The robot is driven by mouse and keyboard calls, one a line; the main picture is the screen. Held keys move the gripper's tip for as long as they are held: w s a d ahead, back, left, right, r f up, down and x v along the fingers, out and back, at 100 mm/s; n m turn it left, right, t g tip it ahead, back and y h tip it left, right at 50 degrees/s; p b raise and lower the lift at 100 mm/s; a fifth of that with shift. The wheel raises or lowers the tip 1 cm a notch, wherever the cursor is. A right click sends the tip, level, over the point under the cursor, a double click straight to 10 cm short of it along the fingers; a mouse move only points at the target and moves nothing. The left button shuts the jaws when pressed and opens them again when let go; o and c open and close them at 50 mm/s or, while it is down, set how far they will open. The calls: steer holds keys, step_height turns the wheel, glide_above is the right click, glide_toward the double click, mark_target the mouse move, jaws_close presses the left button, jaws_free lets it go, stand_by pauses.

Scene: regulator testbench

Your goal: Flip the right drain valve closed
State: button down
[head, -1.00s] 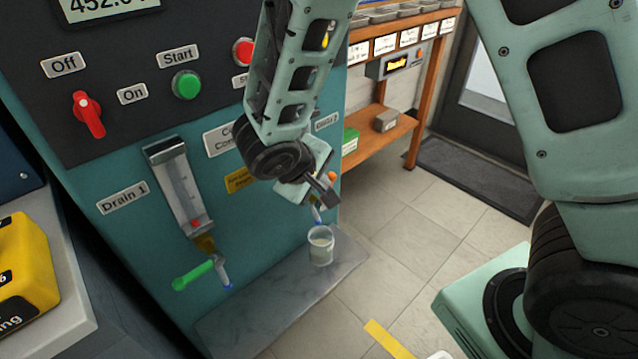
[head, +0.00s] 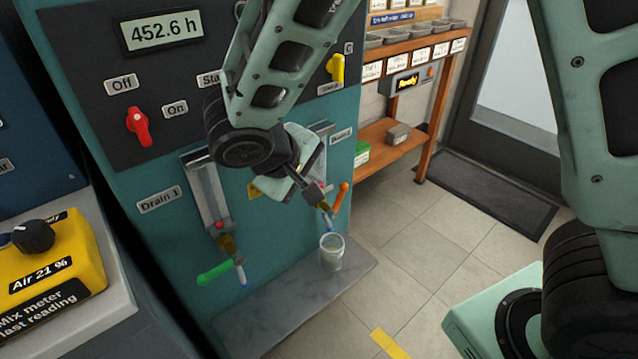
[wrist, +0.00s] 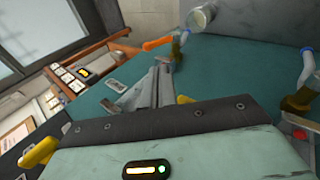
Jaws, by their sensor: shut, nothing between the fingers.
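The right drain valve's orange handle (head: 341,197) slants up and to the right from its blue-tipped outlet (head: 327,222) in the head view. In the wrist view the handle (wrist: 158,43) points left from the valve body. My gripper (head: 319,194) is shut and empty, just left of the handle. In the wrist view its fingertips (wrist: 164,62) are close to the handle; I cannot tell whether they touch. My gripper hides part of the valve body in the head view. A cup (head: 332,253) with pale liquid stands below the outlet.
The left drain's green handle (head: 215,274) sticks out to the left on the same teal panel. A grey ledge (head: 285,310) runs below the drains. A yellow meter box (head: 60,270) is at the left. Open floor (head: 430,240) lies to the right.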

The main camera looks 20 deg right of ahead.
mark_target(339, 195)
steer(key=shift+v, duration=0.95)
steer(key=s+a+f+t+h+b, duration=0.2)
steer(key=a+f+t+h+b, duration=0.1)
steer(key=f, duration=0.3)
steer(key=shift+a+h+b, duration=0.3)
steer(key=shift+a+h, duration=0.25)
steer(key=shift+h, duration=0.35)
steer(key=shift+f, duration=0.15)
steer(key=b+x, duration=0.3)
steer(key=x, duration=1.1)
steer(key=shift+b, duration=0.3)
steer(key=shift+d, duration=0.1)
